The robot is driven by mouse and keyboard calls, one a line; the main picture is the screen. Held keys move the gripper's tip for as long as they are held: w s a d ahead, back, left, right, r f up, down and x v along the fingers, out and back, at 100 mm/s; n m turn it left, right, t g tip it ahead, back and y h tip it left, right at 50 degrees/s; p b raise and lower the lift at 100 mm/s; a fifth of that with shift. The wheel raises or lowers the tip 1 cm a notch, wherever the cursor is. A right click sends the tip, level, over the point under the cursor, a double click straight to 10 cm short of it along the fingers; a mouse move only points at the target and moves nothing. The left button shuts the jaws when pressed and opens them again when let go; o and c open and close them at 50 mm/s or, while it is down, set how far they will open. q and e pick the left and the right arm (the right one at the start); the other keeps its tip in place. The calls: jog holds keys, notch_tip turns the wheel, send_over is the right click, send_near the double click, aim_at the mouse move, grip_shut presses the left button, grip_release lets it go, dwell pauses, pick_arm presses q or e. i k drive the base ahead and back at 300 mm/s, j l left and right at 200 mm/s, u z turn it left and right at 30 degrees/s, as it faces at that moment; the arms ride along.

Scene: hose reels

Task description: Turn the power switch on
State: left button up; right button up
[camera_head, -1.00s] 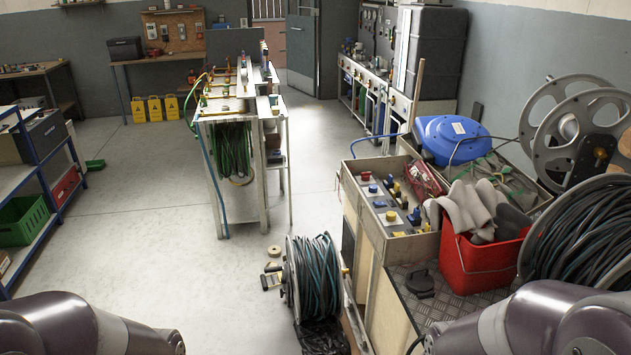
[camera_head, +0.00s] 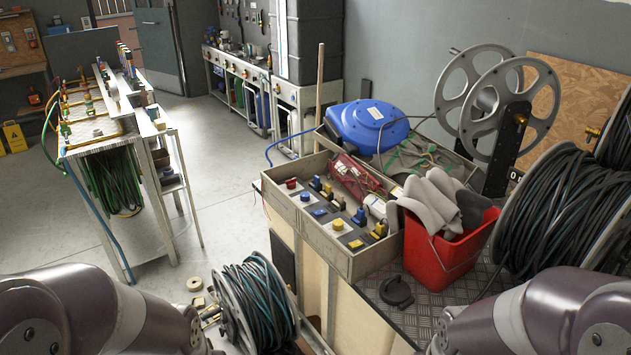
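I cannot pick out a power switch with certainty in this view. An open wooden tray (camera_head: 297,222) on the bench at centre holds several small red, blue and yellow knob-like or plug-like parts, too small to tell apart as switches. A yellow-topped part (camera_head: 338,225) and a red-topped part (camera_head: 291,184) are among them. Only the purple-grey links of my two arms show at the bottom left and bottom right. Both of my grippers are outside the picture.
A red bucket (camera_head: 437,262) with grey gloves stands right of the tray. A blue hose reel (camera_head: 366,125) sits behind it. Large reels (camera_head: 565,210) crowd the right. A hose reel (camera_head: 256,305) stands on the floor, lower centre. Floor (camera_head: 225,160) is clear between bench and left rack.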

aim_at(291, 184)
jog(key=i+j+z, duration=0.1)
jog(key=z, duration=0.35)
jog(key=j+z, duration=0.25)
jog(key=z, duration=0.2)
jog(key=j+z, duration=0.25)
jog(key=z, duration=0.2)
jog(key=j+z, duration=0.25)
jog(key=z, duration=0.25)
jog(key=j+z, duration=0.15)
jog(key=j, duration=0.3)
jog(key=k+j+z, duration=0.1)
jog(key=j, duration=0.3)
jog(key=j+z, duration=0.15)
jog(key=j, duration=0.3)
jog(key=k+j+z, duration=0.15)
jog(key=j, duration=0.25)
jog(key=k+j+z, duration=0.1)
jog(key=j, duration=0.35)
jog(key=k+j+z, duration=0.15)
jog(key=j, duration=0.25)
jog(key=k+j+z, duration=0.15)
jog(key=j, duration=0.25)
jog(key=k+j, duration=0.2)
jog(key=j, duration=0.15)
jog(key=k+j, duration=0.15)
jog(key=j, duration=0.25)
